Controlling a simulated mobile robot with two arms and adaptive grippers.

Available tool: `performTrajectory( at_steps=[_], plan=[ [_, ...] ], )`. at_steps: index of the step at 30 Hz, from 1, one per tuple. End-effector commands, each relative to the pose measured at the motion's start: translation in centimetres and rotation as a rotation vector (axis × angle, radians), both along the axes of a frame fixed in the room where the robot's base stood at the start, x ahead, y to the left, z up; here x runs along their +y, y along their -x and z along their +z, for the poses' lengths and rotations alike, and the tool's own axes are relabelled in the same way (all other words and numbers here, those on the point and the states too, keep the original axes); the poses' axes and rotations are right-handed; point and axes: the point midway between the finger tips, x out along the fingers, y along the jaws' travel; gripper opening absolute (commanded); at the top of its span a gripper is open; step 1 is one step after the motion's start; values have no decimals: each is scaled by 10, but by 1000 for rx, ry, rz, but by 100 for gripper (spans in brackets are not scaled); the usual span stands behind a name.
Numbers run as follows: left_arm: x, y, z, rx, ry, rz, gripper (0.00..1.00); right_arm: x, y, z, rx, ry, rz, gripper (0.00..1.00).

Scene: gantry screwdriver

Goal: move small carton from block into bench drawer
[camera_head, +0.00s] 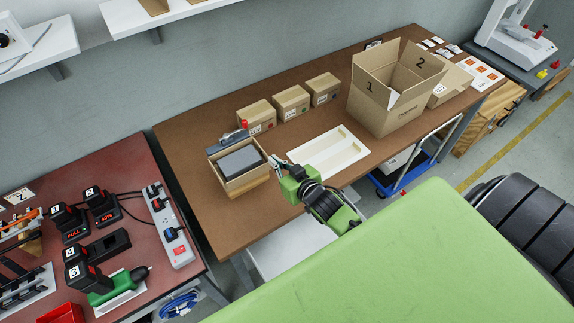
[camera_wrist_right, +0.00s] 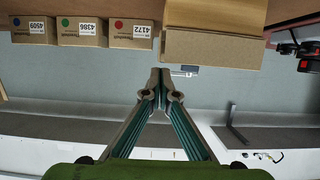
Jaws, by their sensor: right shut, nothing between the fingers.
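Three small brown cartons stand in a row along the back of the brown bench (camera_head: 190,147), with red (camera_head: 256,116), green (camera_head: 291,101) and blue (camera_head: 323,89) dots. In the right wrist view the cartons with red (camera_wrist_right: 131,33), green (camera_wrist_right: 82,31) and blue (camera_wrist_right: 29,29) dots appear upside down. I cannot tell which one the task means, nor pick out its block. My right gripper (camera_head: 275,160) is shut and empty above the bench, beside an open brown box (camera_head: 247,183); its fingertips meet in the wrist view (camera_wrist_right: 160,72). A pale drawer-like panel (camera_head: 278,252) shows below the bench's front edge, partly hidden.
A grey slab (camera_head: 240,161) lies in the open box. A white tray (camera_head: 342,150) lies right of my gripper. A large open carton (camera_head: 382,105) stands further right. A red-topped table (camera_head: 130,170) with chargers and a power strip (camera_head: 170,228) is at left.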

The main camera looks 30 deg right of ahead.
Motion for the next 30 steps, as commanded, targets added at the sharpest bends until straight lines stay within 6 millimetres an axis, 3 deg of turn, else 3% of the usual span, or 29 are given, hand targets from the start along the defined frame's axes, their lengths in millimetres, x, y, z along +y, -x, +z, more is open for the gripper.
performTrajectory(
  at_steps=[6, 12, 24, 26, 30],
  plan=[
    [0, 0, -9, 0, 0, 0, 15, -1, 41, -1, 0, -1, 0, 0],
    [0, 0, -13, 0, 0, 0, 15, -2, 61, 0, -2, -1, 0, 0],
    [0, 0, -13, 0, 0, -1, 15, -2, 66, 2, -3, -1, 0, 0],
    [0, 0, -13, 0, 0, -1, 15, -2, 66, 2, -4, -1, 1, 11],
    [0, 0, -15, 0, 0, -1, 15, 7, 53, 10, -10, -6, 24, 11]
  ],
)
